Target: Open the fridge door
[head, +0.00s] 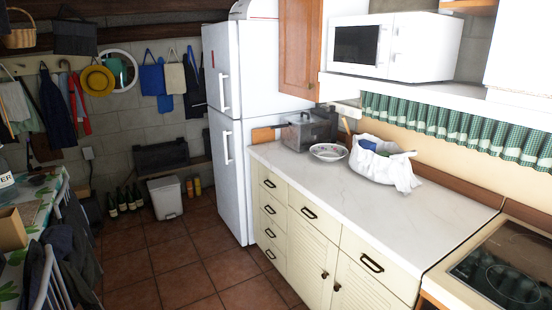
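A tall white fridge (265,75) stands at the back, left of the counter. It has an upper door (221,62) and a lower door (230,185), both facing left, and both look shut. The upper door has a white vertical handle (223,92). The lower door has another vertical handle (226,147) near its top. Neither of my grippers is in the head view, and nothing touches the handles.
A cream counter (330,195) with drawers runs along the right, holding a bowl (328,152) and a white bag (384,165). A covered table (30,215) and chairs stand at left. Tiled floor (190,265) is clear between them. A white bin (165,197) stands beyond.

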